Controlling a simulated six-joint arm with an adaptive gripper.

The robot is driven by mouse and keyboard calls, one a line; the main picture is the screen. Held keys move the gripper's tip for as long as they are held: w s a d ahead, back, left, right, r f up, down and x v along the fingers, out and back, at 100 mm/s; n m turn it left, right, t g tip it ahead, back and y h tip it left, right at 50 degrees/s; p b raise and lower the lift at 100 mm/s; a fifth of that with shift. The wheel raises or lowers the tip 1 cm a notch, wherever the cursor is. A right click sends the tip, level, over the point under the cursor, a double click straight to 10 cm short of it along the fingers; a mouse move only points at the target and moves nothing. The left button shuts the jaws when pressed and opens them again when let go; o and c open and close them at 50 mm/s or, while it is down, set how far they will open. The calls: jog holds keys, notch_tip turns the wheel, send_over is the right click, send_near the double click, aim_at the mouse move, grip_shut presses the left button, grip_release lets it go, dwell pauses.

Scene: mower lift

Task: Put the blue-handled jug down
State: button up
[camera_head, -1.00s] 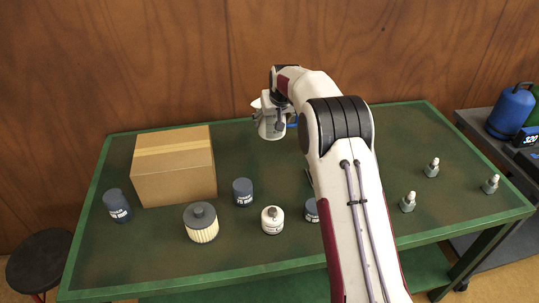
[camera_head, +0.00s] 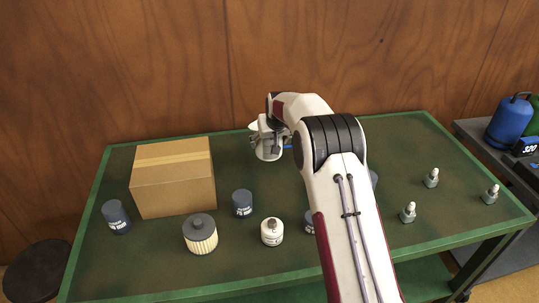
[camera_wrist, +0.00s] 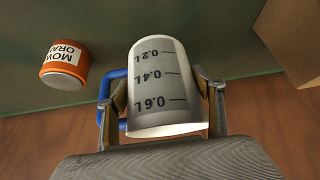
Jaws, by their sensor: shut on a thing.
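The jug is a pale measuring cup with dark litre marks and a blue handle. In the wrist view the jug (camera_wrist: 158,85) lies between the two fingers of my gripper (camera_wrist: 162,108), which is shut on it. Its blue handle (camera_wrist: 104,92) is on the left, partly behind a finger. In the head view the jug (camera_head: 268,152) hangs below my gripper (camera_head: 270,138), roughly upright, over the back middle of the table (camera_head: 110,172). I cannot tell whether its base touches the table.
An orange labelled can (camera_wrist: 65,66) stands left of the jug in the wrist view. A cardboard box (camera_head: 173,185) is to its left in the head view. A dark can (camera_head: 242,203), a white can (camera_head: 272,231) and a filter (camera_head: 200,234) stand nearer the front.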

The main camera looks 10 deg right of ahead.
jog(key=shift+f, duration=0.25)
jog(key=shift+f, duration=2.5)
jog(key=shift+f, duration=0.1)
jog(key=o, duration=1.2)
jog(key=shift+v, duration=1.25)
jog(key=v, duration=0.9)
jog(key=shift+s+r, duration=0.15)
jog(key=shift+r, duration=0.2)
